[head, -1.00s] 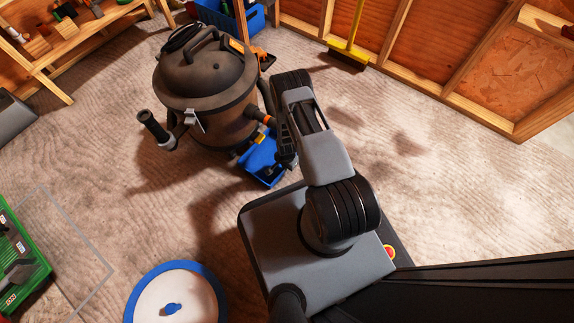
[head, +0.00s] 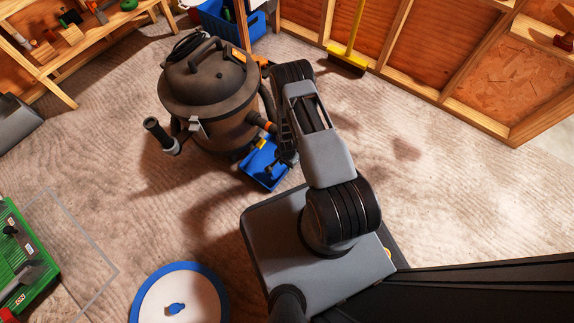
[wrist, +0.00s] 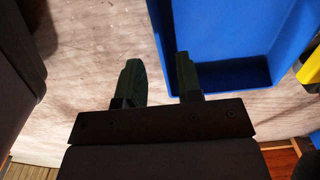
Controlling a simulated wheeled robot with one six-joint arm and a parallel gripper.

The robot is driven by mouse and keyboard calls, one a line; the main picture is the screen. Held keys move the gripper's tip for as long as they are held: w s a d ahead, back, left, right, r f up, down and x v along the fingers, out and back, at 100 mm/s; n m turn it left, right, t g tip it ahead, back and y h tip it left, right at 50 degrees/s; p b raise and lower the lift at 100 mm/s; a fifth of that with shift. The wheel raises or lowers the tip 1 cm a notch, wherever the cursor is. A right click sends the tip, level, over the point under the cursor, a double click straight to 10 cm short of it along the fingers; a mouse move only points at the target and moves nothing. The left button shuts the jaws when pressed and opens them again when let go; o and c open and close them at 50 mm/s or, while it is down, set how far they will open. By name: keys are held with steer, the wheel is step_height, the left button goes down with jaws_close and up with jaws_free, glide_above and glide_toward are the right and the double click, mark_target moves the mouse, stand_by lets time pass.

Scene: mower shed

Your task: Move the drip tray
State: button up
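The drip tray looks to be the small open blue tray (head: 258,176) on the floor, at the front right foot of the shop vacuum. It fills the upper right of the wrist view (wrist: 225,20), where its inside looks empty. My gripper (wrist: 160,80) is open, with a clear gap between its fingers. The tray's left wall runs down into this gap. The right finger overlaps the tray's near left corner, and the left finger is over bare floor outside it. I cannot tell whether either finger touches the wall. In the head view my arm hides part of the tray.
The dark shop vacuum (head: 208,90) stands right behind the tray. Something yellow (wrist: 312,68) shows at the tray's right. A blue-rimmed white disc (head: 150,303) and a green case (head: 35,265) lie front left. A yellow broom (head: 352,40) leans at the back. The right floor is clear.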

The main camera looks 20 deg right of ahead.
step_height(320, 180, up, 7)
steer(key=p, duration=0.2)
steer(key=shift+p, duration=0.3)
stand_by(0.3)
steer(key=w+a+r+n+t+p, duration=0.2)
steer(key=r+p, duration=0.7)
steer(key=r, duration=1.4)
steer(key=w+r+n+p, duration=0.3)
steer(key=r+p, duration=0.6)
steer(key=r, duration=1.3)
steer(key=s+r+n+p, duration=0.2)
steer(key=s+r+p, duration=0.3)
steer(key=r, duration=0.8)
steer(key=s+a+r+n+t+p, duration=0.1)
steer(key=s+r+p, duration=0.4)
steer(key=r, duration=0.8)
steer(key=s+a+r+n+p, duration=0.1)
steer(key=s+r+n+p, duration=0.3)
steer(key=r, duration=0.9)
steer(key=shift+s+a+t+p, duration=0.25)
steer(key=shift+s+p, duration=0.7)
steer(key=shift+p, duration=0.8)
steer(key=shift+o, duration=0.3)
